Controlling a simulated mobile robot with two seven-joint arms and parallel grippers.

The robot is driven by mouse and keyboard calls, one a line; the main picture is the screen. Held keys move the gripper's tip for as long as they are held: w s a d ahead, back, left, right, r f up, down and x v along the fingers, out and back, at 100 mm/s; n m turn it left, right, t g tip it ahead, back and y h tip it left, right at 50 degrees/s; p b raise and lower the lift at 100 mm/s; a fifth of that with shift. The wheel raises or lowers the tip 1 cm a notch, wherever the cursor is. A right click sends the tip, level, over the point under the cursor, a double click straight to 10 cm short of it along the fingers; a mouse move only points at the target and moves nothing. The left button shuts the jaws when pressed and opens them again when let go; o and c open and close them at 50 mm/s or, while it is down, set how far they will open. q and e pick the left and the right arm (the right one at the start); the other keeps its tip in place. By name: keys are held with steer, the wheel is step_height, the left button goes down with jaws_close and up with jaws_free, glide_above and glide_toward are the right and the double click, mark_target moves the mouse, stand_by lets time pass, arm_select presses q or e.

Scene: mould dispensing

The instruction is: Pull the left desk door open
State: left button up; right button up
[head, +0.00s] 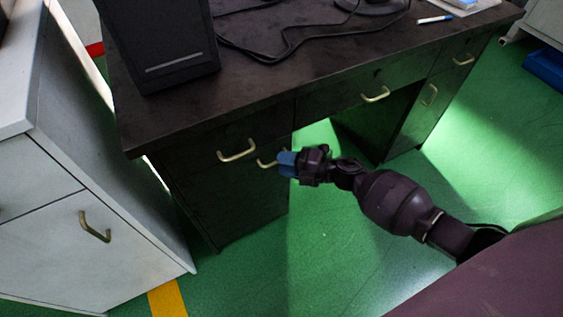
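The dark desk (270,65) has a left pedestal with a drawer on top and the left desk door (232,205) below it. The door looks closed. Its brass handle (264,162) is near the door's upper right corner. My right gripper (287,163), with blue fingertips, is at the right end of this handle and hides part of it. I cannot tell whether the fingers are around the handle or only in front of it, nor how far apart they are. My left gripper is not in view.
The drawer handle (237,151) sits just above and left of the door handle. A white cabinet (75,235) stands close on the left. The green floor (325,240) in front of the desk is clear. A black computer case (160,45) and cables lie on the desktop.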

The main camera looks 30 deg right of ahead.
steer(key=shift+w+a, duration=0.35)
steer(key=shift+a, duration=0.05)
jaws_close()
